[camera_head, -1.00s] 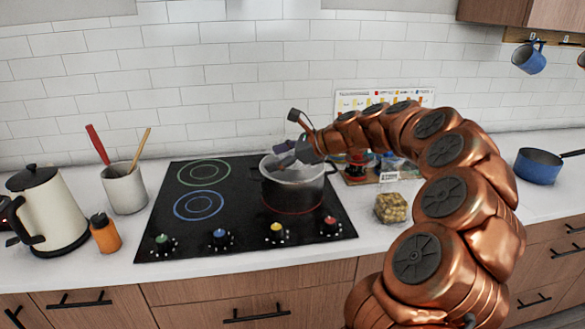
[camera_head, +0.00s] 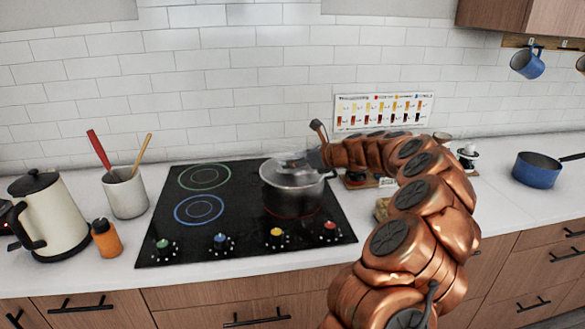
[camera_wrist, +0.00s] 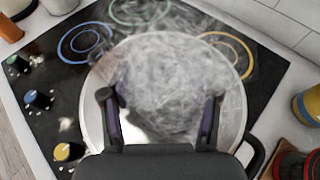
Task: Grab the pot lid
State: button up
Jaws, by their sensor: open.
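In the wrist view, the round lid or pot top (camera_wrist: 175,55) fills the middle, blurred by grey steam. My gripper (camera_wrist: 160,98) is open above it, with one dark finger on each side. No knob shows clearly between the fingers, and I cannot tell whether they touch the lid.
The cooktop (camera_head: 170,235) has several coloured knobs along its front. A kettle (camera_head: 55,220), orange bottle (camera_head: 106,240) and utensil crock (camera_head: 125,195) stand left. A blue saucepan (camera_head: 537,170) is far right. The tiled wall (camera_head: 230,110) is close behind.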

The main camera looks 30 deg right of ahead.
jog(key=shift+w+a+f, duration=0.15)
jog(key=shift+w+f, duration=0.1)
jog(key=shift+w, duration=0.15)
grip_shut()
dwell(0.4)
